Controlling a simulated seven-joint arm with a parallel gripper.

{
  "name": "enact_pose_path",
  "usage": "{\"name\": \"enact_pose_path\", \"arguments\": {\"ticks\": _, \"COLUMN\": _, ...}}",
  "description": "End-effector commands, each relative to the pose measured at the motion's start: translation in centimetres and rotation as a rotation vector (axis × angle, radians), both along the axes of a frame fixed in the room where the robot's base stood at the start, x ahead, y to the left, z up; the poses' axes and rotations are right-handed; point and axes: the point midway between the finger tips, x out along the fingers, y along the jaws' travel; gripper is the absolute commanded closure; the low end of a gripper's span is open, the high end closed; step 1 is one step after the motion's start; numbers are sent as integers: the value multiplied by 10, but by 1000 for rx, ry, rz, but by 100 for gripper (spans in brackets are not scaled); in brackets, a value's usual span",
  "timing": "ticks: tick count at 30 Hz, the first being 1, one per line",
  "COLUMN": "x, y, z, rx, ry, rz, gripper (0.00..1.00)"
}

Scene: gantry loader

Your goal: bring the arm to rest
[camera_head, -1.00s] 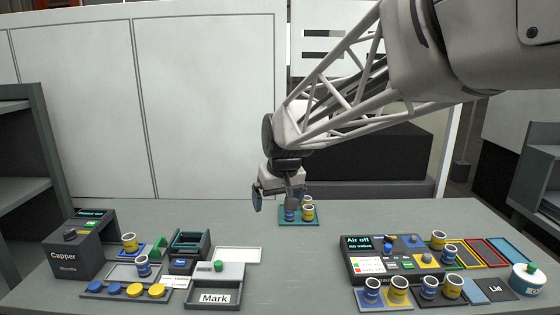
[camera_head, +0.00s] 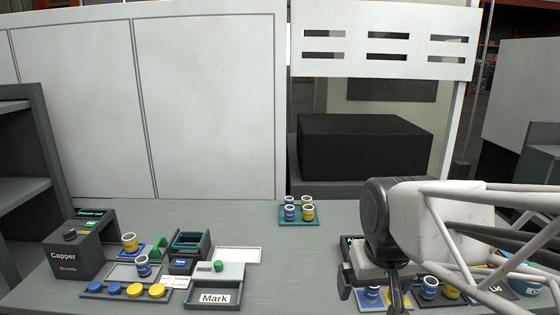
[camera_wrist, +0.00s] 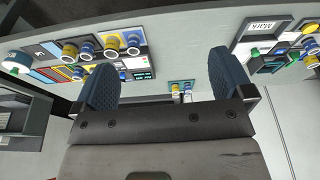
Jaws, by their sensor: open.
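My gripper (camera_head: 368,285) is over the right side of the table in the head view, in front of the control panel there. In the wrist view my gripper (camera_wrist: 168,80) shows its two blue-padded fingers spread wide apart, with nothing between them. My arm reaches in from the right edge of the head view and hides most of the panel and some cups around it.
A teal tray (camera_head: 299,223) with several blue and yellow cups stands at the table's back middle. At left are the Capper (camera_head: 72,255), a row of caps (camera_head: 134,290) and the Mark tray (camera_head: 214,306). The table's middle (camera_head: 290,265) is clear.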

Motion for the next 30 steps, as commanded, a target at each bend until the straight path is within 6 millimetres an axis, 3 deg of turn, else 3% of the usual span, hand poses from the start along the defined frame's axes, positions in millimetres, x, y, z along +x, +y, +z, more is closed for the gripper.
{"name": "enact_pose_path", "arguments": {"ticks": 6, "x": -46, "y": -18, "z": -19, "rx": -3, "ry": 7, "rz": -60, "gripper": 2}}
{"name": "enact_pose_path", "arguments": {"ticks": 12, "x": -67, "y": -25, "z": -29, "rx": -4, "ry": 12, "rz": -87, "gripper": 2}}
{"name": "enact_pose_path", "arguments": {"ticks": 30, "x": -70, "y": -26, "z": -31, "rx": -5, "ry": 14, "rz": -91, "gripper": 2}}
